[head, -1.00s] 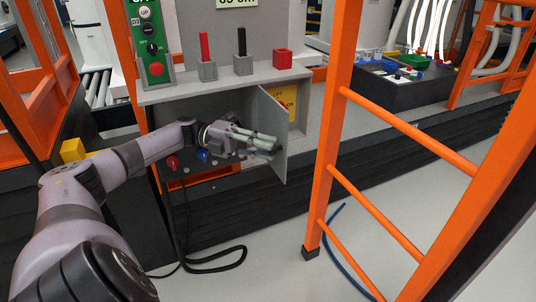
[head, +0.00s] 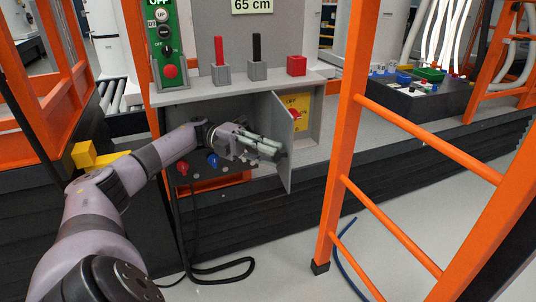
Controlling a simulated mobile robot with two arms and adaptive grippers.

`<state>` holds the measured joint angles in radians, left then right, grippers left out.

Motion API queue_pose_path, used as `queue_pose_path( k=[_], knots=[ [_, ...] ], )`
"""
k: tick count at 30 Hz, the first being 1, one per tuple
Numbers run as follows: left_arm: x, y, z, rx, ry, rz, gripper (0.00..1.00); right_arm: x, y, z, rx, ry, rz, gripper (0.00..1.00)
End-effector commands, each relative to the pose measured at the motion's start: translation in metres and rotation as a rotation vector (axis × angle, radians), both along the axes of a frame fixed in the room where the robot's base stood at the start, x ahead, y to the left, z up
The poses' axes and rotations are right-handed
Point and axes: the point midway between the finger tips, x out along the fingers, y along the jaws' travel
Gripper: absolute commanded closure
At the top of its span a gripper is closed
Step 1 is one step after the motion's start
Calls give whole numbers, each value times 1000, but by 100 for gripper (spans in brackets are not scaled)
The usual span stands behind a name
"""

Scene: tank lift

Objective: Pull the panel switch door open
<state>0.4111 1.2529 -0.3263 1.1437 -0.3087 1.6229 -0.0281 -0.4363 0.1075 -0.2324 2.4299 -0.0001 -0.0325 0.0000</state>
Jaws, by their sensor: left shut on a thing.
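The grey panel switch door (head: 285,168) stands swung out from the box under the shelf, seen at a steep angle. Right of it, the yellow switch plate (head: 303,101) with OFF and ON lettering and a red switch (head: 295,114) shows inside the box. My left gripper (head: 274,151) comes in from the left, with its fingers shut at the left face of the door. The part of the door between the fingertips is hidden by the fingers. My right gripper is not in view.
An orange ladder-like frame (head: 340,160) stands close on the right. Above are a shelf (head: 200,92) with red and black levers and a green button panel (head: 164,45). Red and blue knobs (head: 213,160) sit below my left wrist. A black cable (head: 222,268) lies on the floor.

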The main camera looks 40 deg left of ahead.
Motion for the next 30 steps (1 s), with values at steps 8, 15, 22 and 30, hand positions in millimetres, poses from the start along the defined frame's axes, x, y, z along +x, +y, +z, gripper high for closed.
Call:
queue_pose_path(
  k=[8,15,22,30],
  knots=[
    [0,-1,-1,0,1,-1,74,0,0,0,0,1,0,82],
    [0,0,0,0,1,0,60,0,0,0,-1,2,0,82],
    [0,0,0,0,0,0,60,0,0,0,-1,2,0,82],
    [-5,25,0,-3,-2,4,60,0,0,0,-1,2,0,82]
  ],
)
